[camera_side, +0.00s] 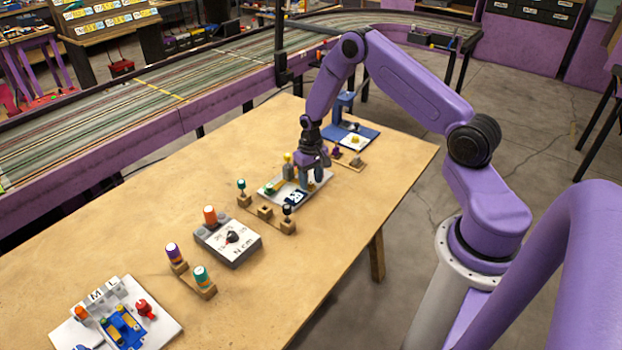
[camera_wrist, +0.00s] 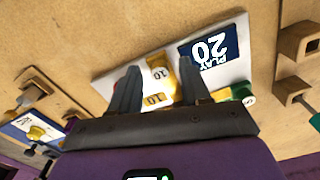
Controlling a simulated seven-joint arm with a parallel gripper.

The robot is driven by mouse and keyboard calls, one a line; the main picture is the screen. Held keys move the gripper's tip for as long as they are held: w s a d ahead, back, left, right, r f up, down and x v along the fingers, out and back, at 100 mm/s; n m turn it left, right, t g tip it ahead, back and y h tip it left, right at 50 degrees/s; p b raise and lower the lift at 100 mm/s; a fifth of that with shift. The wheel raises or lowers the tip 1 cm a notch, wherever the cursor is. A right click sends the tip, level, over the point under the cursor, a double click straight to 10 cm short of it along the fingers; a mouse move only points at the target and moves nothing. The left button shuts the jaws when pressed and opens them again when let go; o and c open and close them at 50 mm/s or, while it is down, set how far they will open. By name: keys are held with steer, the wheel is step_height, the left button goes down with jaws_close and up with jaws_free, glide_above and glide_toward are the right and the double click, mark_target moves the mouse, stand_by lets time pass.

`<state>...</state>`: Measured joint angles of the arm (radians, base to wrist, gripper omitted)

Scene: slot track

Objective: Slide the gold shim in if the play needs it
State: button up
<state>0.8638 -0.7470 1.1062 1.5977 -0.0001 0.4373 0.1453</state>
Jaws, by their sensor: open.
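A white plate (camera_side: 270,189) lies on the table under my gripper (camera_side: 311,176); it also shows in the wrist view (camera_wrist: 112,80). A dark blue panel (camera_wrist: 212,48) on it reads "PLAY 20", upside down in that view. In the wrist view my gripper (camera_wrist: 158,68) is open, its two fingers apart over the plate. Yellow-gold pieces marked "10" (camera_wrist: 162,74) show between the fingers, partly hidden by the gripper body; I cannot tell which is the shim or whether the fingers touch them. A green-and-yellow part (camera_wrist: 240,91) is at the plate's right end.
Wooden holders with knobbed tools (camera_side: 287,217) stand in front of the plate. A grey torque gauge block (camera_side: 228,240) is nearer the camera, then a white M/L board (camera_side: 165,327). A blue-based fixture (camera_side: 362,131) stands behind. Bare table (camera_side: 130,215) lies to the left.

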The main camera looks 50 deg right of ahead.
steer(key=shift+f, duration=0.1)
jaws_close()
steer(key=shift+w, duration=2.3)
jaws_free()
step_height(320, 180, up, 18)
steer(key=shift+f, duration=0.25)
